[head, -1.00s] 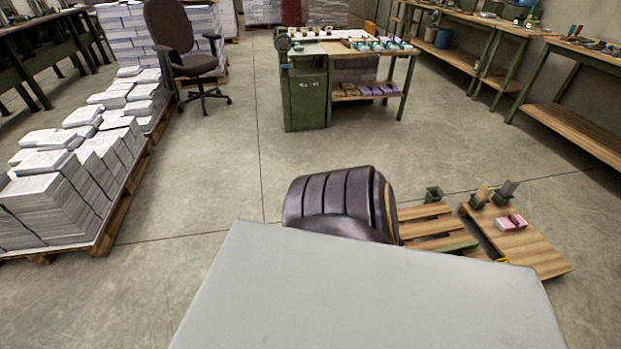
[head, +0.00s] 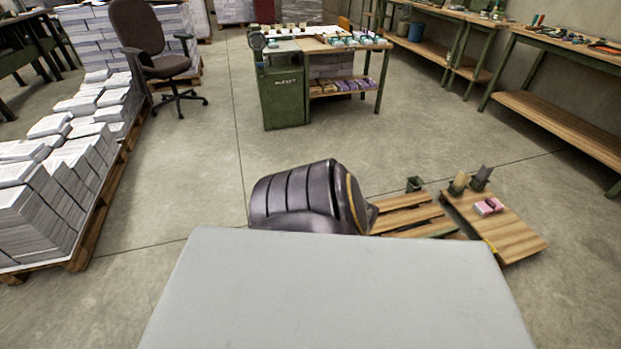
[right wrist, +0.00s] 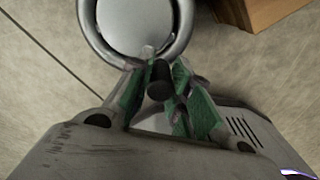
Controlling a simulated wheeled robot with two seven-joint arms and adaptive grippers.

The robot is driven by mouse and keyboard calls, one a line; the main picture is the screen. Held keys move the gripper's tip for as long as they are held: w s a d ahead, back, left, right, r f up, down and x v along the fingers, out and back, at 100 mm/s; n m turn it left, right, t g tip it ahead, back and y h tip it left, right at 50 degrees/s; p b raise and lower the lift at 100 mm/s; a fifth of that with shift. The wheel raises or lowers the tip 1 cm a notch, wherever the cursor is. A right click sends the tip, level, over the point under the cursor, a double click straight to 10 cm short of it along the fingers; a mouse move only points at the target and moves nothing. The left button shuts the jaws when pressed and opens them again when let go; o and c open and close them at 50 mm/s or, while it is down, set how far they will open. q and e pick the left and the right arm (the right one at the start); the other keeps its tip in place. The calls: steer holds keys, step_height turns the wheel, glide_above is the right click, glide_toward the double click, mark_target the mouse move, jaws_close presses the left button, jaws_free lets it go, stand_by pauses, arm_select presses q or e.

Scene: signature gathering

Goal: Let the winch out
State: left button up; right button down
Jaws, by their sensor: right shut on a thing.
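In the right wrist view my right gripper (right wrist: 158,82), with green finger pads, is shut on a short dark knob or grip. Just beyond the fingertips is a round pale metal disc (right wrist: 138,22) inside a thick silver ring (right wrist: 88,35). They may be part of the winch, but the picture does not settle this. I cannot make out any rope or cable. Neither gripper shows in the head view, and my left gripper is in no view.
A wooden pallet (head: 407,216) and a low wooden board (head: 515,235) with small pink blocks lie on the floor at right. Paper stacks on a pallet (head: 75,258) stand at left. A green bench (head: 285,95), chair (head: 160,62) and workbenches (head: 575,45) stand farther back. Floor between is clear.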

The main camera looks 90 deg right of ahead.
steer(key=shift+s+n, duration=0.45)
steer(key=shift+n, duration=0.35)
steer(key=shift+d, duration=0.1)
steer(key=c, duration=1.3)
jaws_free()
steer(key=shift+r, duration=0.2)
steer(key=shift+r, duration=5.8)
